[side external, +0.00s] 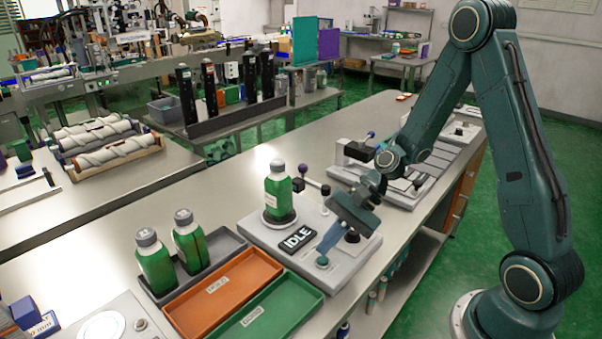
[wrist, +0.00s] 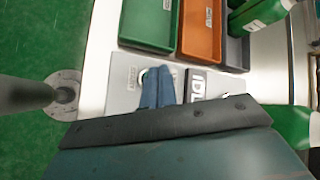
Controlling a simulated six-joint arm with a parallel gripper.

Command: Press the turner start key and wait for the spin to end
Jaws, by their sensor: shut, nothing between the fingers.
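The turner is a light grey plate (side external: 262,236) on the bench. A green bottle with a grey cap (side external: 278,190) stands upright on its round seat. The black display (side external: 298,239) on the plate reads IDLE; it is partly visible in the wrist view (wrist: 201,86). My gripper (side external: 324,258) is shut and empty, its blue fingers pointing down at the plate's front part, beside the display. In the wrist view the closed fingertips (wrist: 158,70) are over the plate near a round, pale-rimmed spot. The start key is mostly hidden by the fingers; I cannot tell whether they touch it.
An orange tray (side external: 224,289) and a green tray (side external: 270,310) lie left of the turner. A grey tray (side external: 217,243) behind them holds two green bottles (side external: 188,240). A black knob (side external: 352,236) stands near my gripper. Another fixture (side external: 405,190) sits further right.

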